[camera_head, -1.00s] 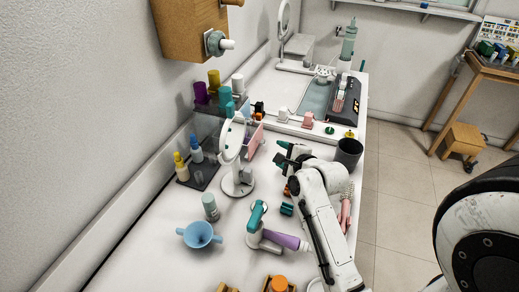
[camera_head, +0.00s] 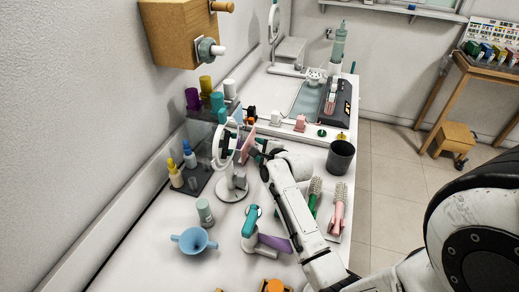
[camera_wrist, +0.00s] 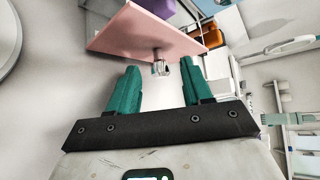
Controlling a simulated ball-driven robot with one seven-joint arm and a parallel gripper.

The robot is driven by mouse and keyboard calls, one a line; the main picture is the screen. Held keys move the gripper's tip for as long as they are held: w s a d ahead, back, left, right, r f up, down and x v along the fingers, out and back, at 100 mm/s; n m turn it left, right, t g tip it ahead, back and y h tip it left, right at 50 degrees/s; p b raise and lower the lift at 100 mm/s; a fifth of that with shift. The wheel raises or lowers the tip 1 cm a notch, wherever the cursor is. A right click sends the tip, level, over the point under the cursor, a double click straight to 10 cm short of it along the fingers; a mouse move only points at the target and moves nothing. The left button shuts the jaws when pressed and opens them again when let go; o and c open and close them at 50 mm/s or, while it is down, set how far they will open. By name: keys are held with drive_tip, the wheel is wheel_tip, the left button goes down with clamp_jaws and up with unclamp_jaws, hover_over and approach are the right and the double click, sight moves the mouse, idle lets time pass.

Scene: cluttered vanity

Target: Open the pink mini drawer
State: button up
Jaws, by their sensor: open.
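In the wrist view the pink front (camera_wrist: 128,34) fills the upper middle, with a small metallic knob (camera_wrist: 160,68) sticking out toward me. My gripper (camera_wrist: 159,72) is open, its two teal fingers on either side of the knob in the picture. I cannot tell whether they touch it. In the head view my gripper (camera_head: 262,150) is close to the pink front, mostly hidden by my wrist. How far out the drawer is cannot be told.
The white round mirror (camera_head: 235,180) stands just left of my gripper. A dark cup (camera_head: 340,157), a green brush (camera_head: 314,194) and a pink brush (camera_head: 339,208) are to the right. A blue funnel (camera_head: 193,241) and a teal-and-purple hairdryer-like thing (camera_head: 251,222) stand nearer.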

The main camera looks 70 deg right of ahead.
clamp_jaws()
idle(0.4)
